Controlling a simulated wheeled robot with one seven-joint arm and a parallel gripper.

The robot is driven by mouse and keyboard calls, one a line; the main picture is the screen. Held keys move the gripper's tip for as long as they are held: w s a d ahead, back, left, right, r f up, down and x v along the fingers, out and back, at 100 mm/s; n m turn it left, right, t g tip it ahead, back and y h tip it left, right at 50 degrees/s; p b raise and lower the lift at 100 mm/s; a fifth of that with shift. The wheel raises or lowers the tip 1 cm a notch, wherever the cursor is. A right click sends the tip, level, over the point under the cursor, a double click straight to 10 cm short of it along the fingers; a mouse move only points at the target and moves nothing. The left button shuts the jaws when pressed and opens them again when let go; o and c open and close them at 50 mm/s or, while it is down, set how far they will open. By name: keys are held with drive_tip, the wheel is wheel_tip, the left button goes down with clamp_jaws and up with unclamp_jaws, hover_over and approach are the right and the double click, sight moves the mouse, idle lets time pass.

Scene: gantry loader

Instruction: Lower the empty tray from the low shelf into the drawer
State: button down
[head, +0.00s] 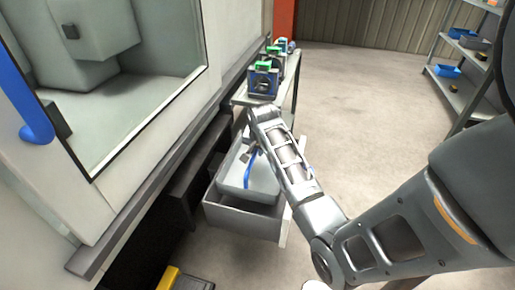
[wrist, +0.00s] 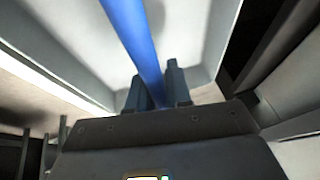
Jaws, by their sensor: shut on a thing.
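A pale grey tray (head: 233,176) with a blue handle (head: 247,172) is at the open grey drawer (head: 238,221), within its outline. Its lower part is hidden by the drawer's front, and I cannot tell whether it rests on the drawer's bottom. My gripper is shut on the blue handle; the arm hides part of the tray in the head view. In the wrist view the fingers of my gripper (wrist: 157,88) close around the handle (wrist: 132,32), with the bare inside of the tray (wrist: 185,35) behind it. The tray looks empty.
The machine's front with a dark ledge (head: 150,190) runs along the left. A bench with several blue and green fixtures (head: 263,82) stands beyond the drawer. A shelf rack with blue bins (head: 447,71) is at the far right. The middle floor is clear.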

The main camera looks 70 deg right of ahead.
sight(258, 169)
drive_tip(key=shift+f+b, duration=1.45)
drive_tip(key=shift+f, duration=0.2)
drive_tip(key=shift+f+b, duration=1.45)
drive_tip(key=shift+f, duration=1.9)
drive_tip(key=shift+f, duration=0.55)
drive_tip(key=c, duration=1)
unclamp_jaws()
drive_tip(key=shift+o, duration=0.2)
drive_tip(key=p+v, duration=0.1)
drive_tip(key=v, duration=0.6)
drive_tip(key=shift+a+r, duration=0.1)
drive_tip(key=shift+r, duration=0.25)
